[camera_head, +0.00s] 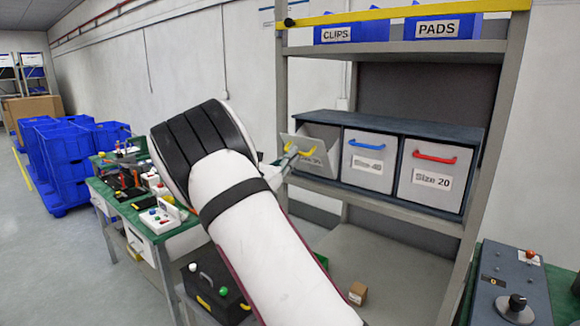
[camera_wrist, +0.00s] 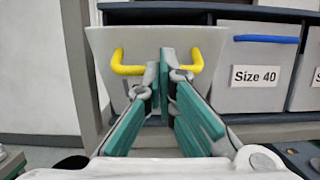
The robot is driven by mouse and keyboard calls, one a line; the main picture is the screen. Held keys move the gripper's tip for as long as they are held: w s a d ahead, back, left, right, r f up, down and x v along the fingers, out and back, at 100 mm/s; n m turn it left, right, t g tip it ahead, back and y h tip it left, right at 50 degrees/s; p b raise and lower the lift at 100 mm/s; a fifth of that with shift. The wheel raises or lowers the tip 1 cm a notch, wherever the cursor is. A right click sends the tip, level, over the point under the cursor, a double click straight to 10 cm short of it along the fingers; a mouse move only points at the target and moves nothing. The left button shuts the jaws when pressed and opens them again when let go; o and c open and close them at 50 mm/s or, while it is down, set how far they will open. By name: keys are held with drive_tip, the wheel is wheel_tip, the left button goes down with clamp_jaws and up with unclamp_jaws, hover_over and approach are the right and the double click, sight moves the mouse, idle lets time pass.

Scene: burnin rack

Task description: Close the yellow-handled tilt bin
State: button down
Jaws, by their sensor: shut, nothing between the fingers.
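The yellow-handled tilt bin (camera_head: 306,147) is the left one of a row of three on the rack shelf. Its grey front leans outward, so it stands tilted open. In the wrist view its front panel (camera_wrist: 215,45) fills the upper middle, with the yellow handle (camera_wrist: 127,68) across it. My gripper (camera_wrist: 166,62) is shut and empty, its fingertips in front of the middle of the handle. I cannot tell whether they touch the handle or panel. In the head view my gripper (camera_head: 290,160) is at the tilted front, partly hidden behind my arm.
A blue-handled bin (camera_head: 367,160) marked Size 40 and a red-handled bin (camera_head: 432,174) marked Size 20 sit closed to the right. A grey rack post (camera_wrist: 78,60) stands close on the left. A green-topped workbench (camera_head: 180,237) and blue crates (camera_head: 65,165) are farther left.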

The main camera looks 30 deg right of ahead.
sight(303, 139)
drive_tip(key=shift+w+d+r+g+y, duration=0.2)
drive_tip(key=shift+d+r+g+y, duration=0.1)
drive_tip(key=shift+d+r+y, duration=0.55)
drive_tip(key=shift+w+d+r+g+y, duration=0.15)
drive_tip(key=shift+w+d+r+y, duration=0.05)
drive_tip(key=shift+d+r+y, duration=0.25)
drive_tip(key=shift+w+d+r+g+y, duration=0.15)
drive_tip(key=shift+d+r+y, duration=0.2)
drive_tip(key=shift+r, duration=0.1)
drive_tip(key=shift+w+d+r+b, duration=0.3)
drive_tip(key=shift+d+r, duration=0.15)
drive_tip(key=shift+d, duration=0.3)
drive_tip(key=shift+w+d+r+b, duration=0.15)
drive_tip(key=shift+w+d+r, duration=0.1)
drive_tip(key=shift+d+r, duration=0.35)
drive_tip(key=shift+d+f, duration=0.1)
drive_tip(key=shift+d, duration=0.05)
drive_tip(key=shift+s+a, duration=0.15)
drive_tip(key=shift+a, duration=0.3)
drive_tip(key=r+v, duration=0.2)
drive_tip(key=v, duration=1)
drive_tip(key=shift+s+a+r, duration=0.15)
drive_tip(key=shift+a+r, duration=0.25)
drive_tip(key=shift+s, duration=0.1)
